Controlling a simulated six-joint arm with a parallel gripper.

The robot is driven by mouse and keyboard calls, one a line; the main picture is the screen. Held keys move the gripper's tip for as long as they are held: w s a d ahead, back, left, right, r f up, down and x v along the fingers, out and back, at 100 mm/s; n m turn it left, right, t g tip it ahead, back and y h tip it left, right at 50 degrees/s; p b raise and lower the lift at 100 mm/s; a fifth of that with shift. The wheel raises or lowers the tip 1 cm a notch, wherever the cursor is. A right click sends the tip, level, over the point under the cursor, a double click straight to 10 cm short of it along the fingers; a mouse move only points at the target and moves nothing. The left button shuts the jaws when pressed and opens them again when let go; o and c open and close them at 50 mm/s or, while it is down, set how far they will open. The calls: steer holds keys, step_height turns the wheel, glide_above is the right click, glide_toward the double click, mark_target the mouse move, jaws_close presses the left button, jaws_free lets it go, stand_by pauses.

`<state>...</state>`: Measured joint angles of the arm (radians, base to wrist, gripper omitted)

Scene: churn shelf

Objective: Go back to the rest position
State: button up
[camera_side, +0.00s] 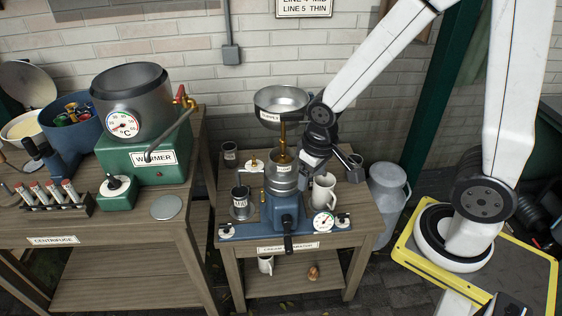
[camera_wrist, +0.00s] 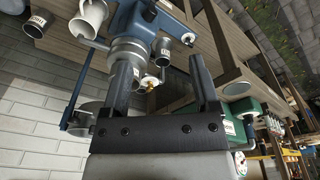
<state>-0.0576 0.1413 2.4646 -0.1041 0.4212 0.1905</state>
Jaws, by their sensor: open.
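My gripper (camera_side: 308,174) is at the right side of the cream separator (camera_side: 286,212), near its metal body and below the steel bowl (camera_side: 281,101). In the wrist view my gripper (camera_wrist: 162,72) has its two dark fingers spread wide, with nothing held between them. The separator's metal body and blue stand (camera_wrist: 135,22) are beyond the left finger. In the side view I cannot tell whether my gripper touches the separator. My arm reaches down to it from the upper right.
A white mug (camera_side: 323,192) stands right of the separator, close to my gripper. A dark labelled cup (camera_side: 241,200) stands on its left. A milk can (camera_side: 388,195) is on the floor at right. The green warmer (camera_side: 150,160) is on the left bench. Open air lies above the separator's right side.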

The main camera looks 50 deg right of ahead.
steer(key=shift+s+d+r+t, duration=0.25)
steer(key=shift+s+r+t, duration=0.05)
steer(key=shift+r, duration=0.25)
steer(key=shift+s+d+r+t, duration=0.2)
steer(key=shift+s+r+t, duration=0.1)
steer(key=shift+r, duration=0.2)
stand_by(0.4)
steer(key=m+g+h, duration=0.2)
steer(key=g+h, duration=0.3)
steer(key=h, duration=0.1)
glide_above(286, 251)
steer(key=s+a, duration=0.2)
steer(key=a, duration=0.1)
step_height(286, 251, down, 16)
steer(key=a+f+t+h, duration=0.1)
steer(key=f+t+h, duration=0.1)
steer(key=f, duration=0.4)
steer(key=a+f+m+t+h, duration=0.1)
steer(key=f+t+h, duration=0.1)
steer(key=f, duration=0.4)
steer(key=a+f+t+h, duration=0.1)
steer(key=f+t+h, duration=0.1)
steer(key=f, duration=0.4)
steer(key=shift+s+f+t, duration=0.25)
steer(key=shift+s+t, duration=0.05)
steer(key=shift+t, duration=0.4)
steer(key=shift+d, duration=0.2)
steer(key=shift+x, duration=3.95)
